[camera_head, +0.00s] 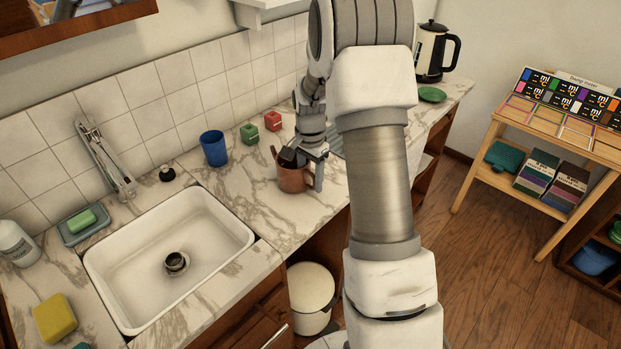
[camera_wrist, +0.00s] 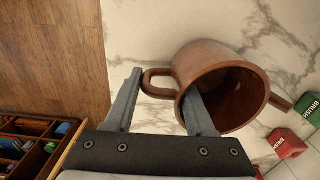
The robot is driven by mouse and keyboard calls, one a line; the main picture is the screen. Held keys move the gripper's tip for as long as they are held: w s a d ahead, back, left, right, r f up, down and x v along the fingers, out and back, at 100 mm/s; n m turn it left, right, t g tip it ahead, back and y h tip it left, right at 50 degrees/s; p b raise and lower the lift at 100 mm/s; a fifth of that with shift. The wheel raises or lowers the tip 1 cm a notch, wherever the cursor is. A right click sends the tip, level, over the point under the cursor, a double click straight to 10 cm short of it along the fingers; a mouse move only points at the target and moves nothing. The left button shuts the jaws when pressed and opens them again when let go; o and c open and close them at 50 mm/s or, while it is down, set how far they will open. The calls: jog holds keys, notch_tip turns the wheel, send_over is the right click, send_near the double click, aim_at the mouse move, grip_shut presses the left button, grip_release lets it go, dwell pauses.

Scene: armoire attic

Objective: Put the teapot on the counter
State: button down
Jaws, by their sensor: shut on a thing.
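The teapot is a brown, open-topped pot (camera_head: 293,178) with a loop handle and a thin spout. In the head view it is at the counter (camera_head: 240,197), right of the sink. In the wrist view the teapot (camera_wrist: 213,62) shows its open mouth, handle towards my fingers. My gripper (camera_head: 304,170) is shut on it. In the wrist view my gripper (camera_wrist: 160,90) has one finger inside the mouth and one outside beyond the handle. The teapot looks upright; whether its base touches the counter I cannot tell. My gripper hides part of its rim.
A blue cup (camera_head: 214,149), a green box (camera_head: 249,134) and a red box (camera_head: 272,121) stand behind the teapot near the tiled wall. The sink (camera_head: 170,262) is to the left. A kettle (camera_head: 432,52) and green dish (camera_head: 432,94) stand at the far right end.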

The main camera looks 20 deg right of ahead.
jog(key=shift+f, duration=0.2)
jog(key=shift+c, duration=1.2)
grip_release()
jog(key=shift+r, duration=0.1)
